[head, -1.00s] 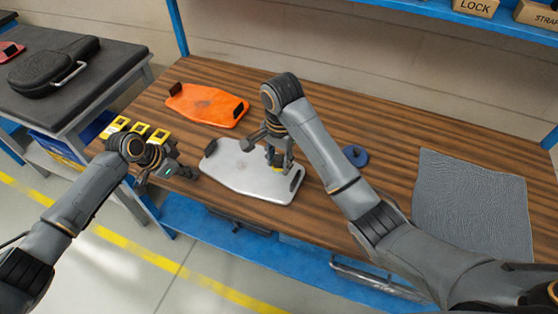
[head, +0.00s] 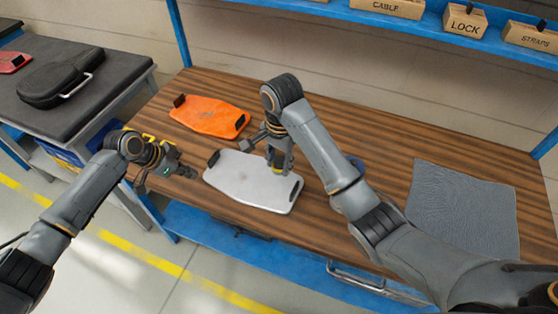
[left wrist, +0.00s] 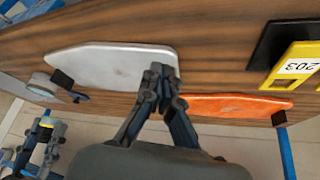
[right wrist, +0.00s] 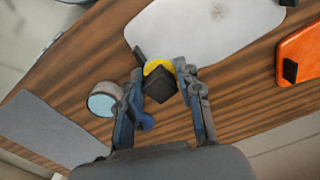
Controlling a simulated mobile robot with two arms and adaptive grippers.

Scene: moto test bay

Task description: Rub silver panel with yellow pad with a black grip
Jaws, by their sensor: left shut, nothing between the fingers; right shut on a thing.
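The silver panel (head: 240,182) lies flat on the wooden bench, with black blocks at its ends. It also shows in the left wrist view (left wrist: 105,66) and the right wrist view (right wrist: 225,32). My right gripper (head: 279,160) is shut on the black grip (right wrist: 158,86) of the yellow pad (right wrist: 157,67). The pad is at the panel's far edge, toward its right end; I cannot tell whether it touches the surface. In the head view the fingers hide most of it. My left gripper (left wrist: 160,72) is shut and empty, left of the panel in the head view.
An orange panel (head: 210,116) lies behind the silver one. A yellow tag marked 203 (left wrist: 296,66) is near my left gripper. A round blue-sided item (right wrist: 104,98) sits beside the pad. A grey cloth (head: 463,208) covers the right of the bench.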

